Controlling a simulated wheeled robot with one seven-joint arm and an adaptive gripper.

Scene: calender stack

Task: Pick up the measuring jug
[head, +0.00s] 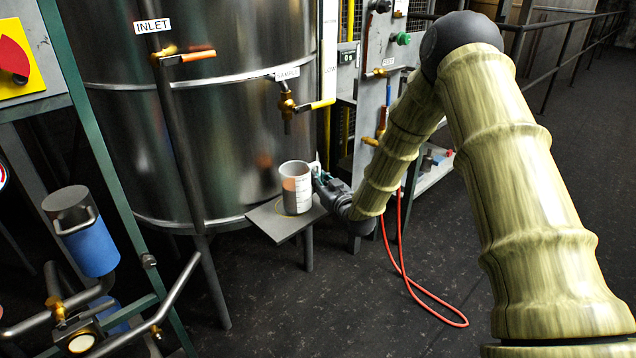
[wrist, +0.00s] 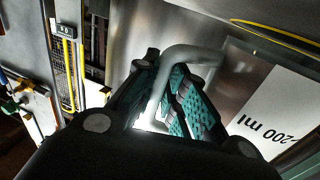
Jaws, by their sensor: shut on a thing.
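The measuring jug (head: 297,190) is a grey cup with a white marked label, upright on a small grey stand (head: 273,225) in front of the steel tank in the head view. My gripper (head: 318,176) is at the jug's right side, where its handle is. In the wrist view my gripper's teal-padded fingers (wrist: 172,100) are shut around the jug's grey handle (wrist: 190,56). The jug's wall with its "200 ml" label (wrist: 265,118) is right of the fingers. I cannot tell whether the jug's base touches the stand.
A brass sample tap (head: 287,104) hangs above the jug. The tank (head: 225,140) is close behind it. A valve panel (head: 375,90) stands behind my arm, and a red hose (head: 415,285) loops on the floor. A pipe frame (head: 110,180) is at left.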

